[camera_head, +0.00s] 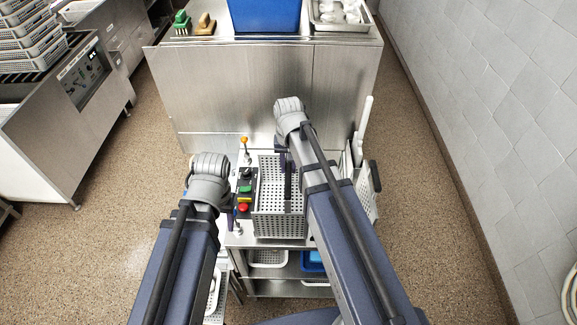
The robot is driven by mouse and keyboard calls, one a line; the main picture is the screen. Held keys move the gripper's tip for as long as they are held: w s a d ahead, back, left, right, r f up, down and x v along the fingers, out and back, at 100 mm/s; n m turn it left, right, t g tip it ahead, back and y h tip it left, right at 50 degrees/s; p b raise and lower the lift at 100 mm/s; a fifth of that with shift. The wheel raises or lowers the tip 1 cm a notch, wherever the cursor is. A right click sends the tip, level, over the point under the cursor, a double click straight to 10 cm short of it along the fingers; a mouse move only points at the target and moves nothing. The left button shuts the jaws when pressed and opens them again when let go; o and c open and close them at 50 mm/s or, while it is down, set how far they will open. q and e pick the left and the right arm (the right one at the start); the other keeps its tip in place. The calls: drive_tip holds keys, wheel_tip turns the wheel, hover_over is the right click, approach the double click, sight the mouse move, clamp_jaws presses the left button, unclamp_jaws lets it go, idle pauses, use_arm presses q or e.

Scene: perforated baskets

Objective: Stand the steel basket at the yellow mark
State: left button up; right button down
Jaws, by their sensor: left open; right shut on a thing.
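The steel basket (278,226) is a grey perforated box with a dark bar across its open top. It is at the top of a steel stand in the middle, upright; I cannot tell whether it rests there or hangs just above. My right gripper (283,152) is at the basket's far side, shut on it; my arm hides the contact and the basket's right part. My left gripper (232,207) is open left of the basket, mostly hidden by its wrist. A small yellow patch (244,199) shows on the control box; I cannot make out a separate yellow mark.
A control box with a green button (246,189) and a red button (243,208) is close left of the basket. An orange-topped lever (244,141) stands behind it. White trays (268,259) and a blue bin (313,261) are on the shelf below. A steel counter (235,85) closes the back.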

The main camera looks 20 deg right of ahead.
drive_tip(key=shift+r, duration=0.45)
drive_tip(key=shift+r+p, duration=0.65)
drive_tip(key=shift+p, duration=0.2)
idle(0.5)
